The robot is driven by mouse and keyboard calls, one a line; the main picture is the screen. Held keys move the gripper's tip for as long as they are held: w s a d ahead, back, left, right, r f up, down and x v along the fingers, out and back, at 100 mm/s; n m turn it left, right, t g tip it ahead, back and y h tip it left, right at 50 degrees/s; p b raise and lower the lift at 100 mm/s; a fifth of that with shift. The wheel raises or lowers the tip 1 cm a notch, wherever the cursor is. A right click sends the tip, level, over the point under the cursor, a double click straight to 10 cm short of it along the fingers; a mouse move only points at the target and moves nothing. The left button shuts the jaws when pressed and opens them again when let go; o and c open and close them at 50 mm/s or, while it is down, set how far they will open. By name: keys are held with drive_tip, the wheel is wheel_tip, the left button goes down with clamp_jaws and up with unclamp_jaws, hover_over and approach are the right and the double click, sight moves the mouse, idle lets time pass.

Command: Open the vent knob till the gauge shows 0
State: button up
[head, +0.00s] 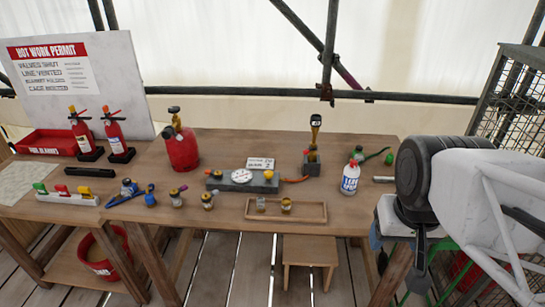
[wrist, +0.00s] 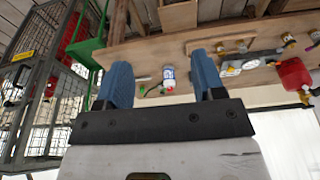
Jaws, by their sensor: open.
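A grey block (head: 241,184) lies on the middle of the wooden bench in the head view. On it is a round white gauge (head: 252,177); its needle and reading are too small to tell. The gauge also shows in the wrist view (wrist: 231,69), which is turned upside down. My gripper (wrist: 161,75) shows there with two blue fingers wide apart and nothing between them. It is well away from the block.
A blue-and-white bottle (head: 350,178) and a dark upright tool (head: 313,150) stand right of the block. A red cylinder (head: 181,149) stands behind left. A wooden tray (head: 272,211) with small fittings lies in front. A wire cage (head: 505,95) is at the far right.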

drive_tip(key=w+a+r+m, duration=0.2)
drive_tip(key=w+a, duration=0.1)
drive_tip(key=w, duration=1)
drive_tip(key=m+g, duration=0.3)
drive_tip(key=m, duration=0.3)
hover_over(268, 172)
drive_tip(key=f, duration=1.8)
drive_tip(key=shift+s+d+f, duration=0.15)
drive_tip(key=shift+d+f, duration=0.05)
drive_tip(key=shift+d, duration=0.05)
drive_tip(key=shift+a+f+m, duration=0.2)
drive_tip(key=shift+a+m, duration=0.05)
drive_tip(key=shift+m, duration=0.05)
drive_tip(key=shift+f, duration=0.1)
drive_tip(key=shift+f, duration=3.8)
drive_tip(key=c, duration=0.9)
